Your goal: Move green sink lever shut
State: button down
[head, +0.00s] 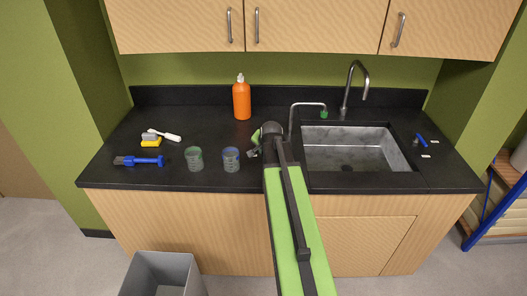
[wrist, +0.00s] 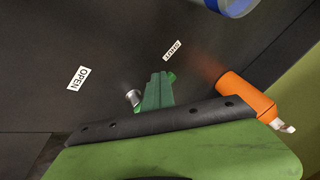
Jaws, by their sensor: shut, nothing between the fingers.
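The green sink lever (wrist: 172,77) shows only in part in the wrist view, behind my gripper (wrist: 158,78). The OPEN label (wrist: 77,78) is farther left. My gripper is shut and empty, close over the lever; whether they touch is unclear. In the head view a bit of the green lever (head: 256,136) shows left of the sink, next to my gripper (head: 253,152), and my arm hides the rest.
An orange bottle (head: 242,101) stands behind, and a blue-rimmed jar (head: 230,160) and a green-rimmed jar (head: 194,159) stand left of my gripper. A thin tap (head: 292,118) and the sink (head: 345,150) are to the right. A blue lever (head: 421,139) lies beyond the sink.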

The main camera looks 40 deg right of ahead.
jog(key=shift+w, duration=0.2)
jog(key=s+a, duration=0.1)
jog(key=s, duration=0.1)
jog(key=s+a, duration=0.2)
jog(key=s+a+r+p, duration=0.1)
jog(key=a+r+p, duration=0.4)
jog(key=r+p, duration=0.3)
jog(key=shift+a, duration=0.15)
jog(key=a+f+n+g+y+b, duration=0.1)
jog(key=a+f+n, duration=0.25)
jog(key=a, duration=0.85)
jog(key=a+f+n+g+y+b, duration=0.2)
jog(key=a+f+n, duration=0.15)
jog(key=a, duration=0.95)
jog(key=s+a+n+g, duration=0.1)
jog(key=s+n+g, duration=0.2)
jog(key=s+n, duration=0.3)
jog(key=s, duration=0.3)
jog(key=shift+a+f+n+g, duration=0.25)
jog(key=shift+f+n+g, duration=0.1)
jog(key=shift+n+g, duration=0.05)
